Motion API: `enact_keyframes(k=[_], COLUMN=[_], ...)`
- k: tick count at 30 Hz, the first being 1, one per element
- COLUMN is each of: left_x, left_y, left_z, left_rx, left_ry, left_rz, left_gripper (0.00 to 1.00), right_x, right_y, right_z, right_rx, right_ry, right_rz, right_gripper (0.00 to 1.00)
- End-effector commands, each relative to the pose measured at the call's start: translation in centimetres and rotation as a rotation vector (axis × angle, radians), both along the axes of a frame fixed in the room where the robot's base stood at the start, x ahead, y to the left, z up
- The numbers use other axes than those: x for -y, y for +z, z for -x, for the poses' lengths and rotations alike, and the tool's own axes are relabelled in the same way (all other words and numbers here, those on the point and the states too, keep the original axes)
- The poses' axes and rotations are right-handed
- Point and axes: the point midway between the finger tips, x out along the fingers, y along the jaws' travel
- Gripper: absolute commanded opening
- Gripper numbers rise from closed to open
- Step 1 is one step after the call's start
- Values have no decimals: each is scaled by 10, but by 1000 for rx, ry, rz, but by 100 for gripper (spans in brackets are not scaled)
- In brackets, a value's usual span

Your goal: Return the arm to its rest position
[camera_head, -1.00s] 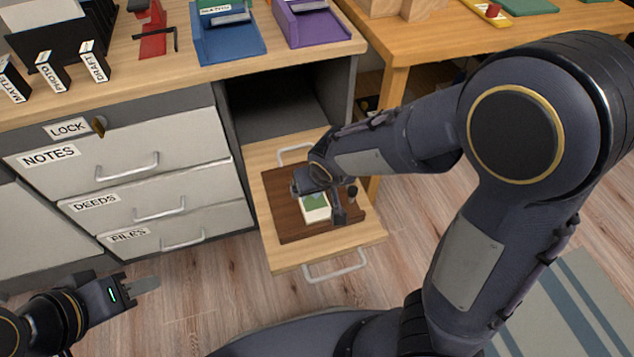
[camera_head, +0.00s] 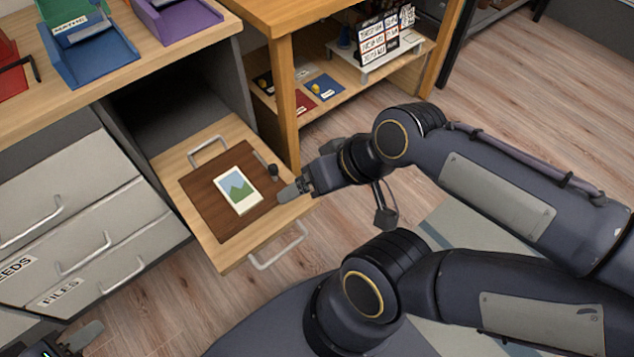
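My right arm comes in from the right, and its gripper (camera_head: 291,191) points left at the right edge of the pulled-out shelf (camera_head: 232,256). Its fingers look close together with nothing between them. A white card with a green and blue picture (camera_head: 238,191) lies flat on the brown board (camera_head: 205,205) on that shelf, apart from the gripper. My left gripper (camera_head: 84,337) shows at the bottom left corner, low in front of the drawers and partly cut off by the frame. No object shows in it, and its finger gap cannot be made out.
The shelf's front handle (camera_head: 280,247) sticks out. A wooden side table (camera_head: 283,80) stands behind. White drawers (camera_head: 75,235) are at left. Open floor (camera_head: 345,110) lies to the right.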

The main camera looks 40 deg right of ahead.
Motion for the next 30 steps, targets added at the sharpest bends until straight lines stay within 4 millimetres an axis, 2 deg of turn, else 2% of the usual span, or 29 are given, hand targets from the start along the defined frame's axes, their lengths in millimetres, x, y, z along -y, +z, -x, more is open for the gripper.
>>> enact_keyframes(k=[11,14,16,20,30], left_x=[0,0,0,0,0], left_y=[1,8,20,58,203], left_z=[0,0,0,0,0], left_rx=[0,0,0,0,1], left_ry=[0,0,0,0,0], left_rz=[0,0,0,0,0], left_gripper=[36,36,36,36,36], right_x=[0,0,0,0,0], right_y=[2,9,21,59,204], right_z=[5,5,5,5,5], right_rx=[10,10,11,11,11], right_ry=[-4,-4,-5,-5,-5], right_rz=[9,9,10,10,10], right_gripper=[87,87,87,87,87])
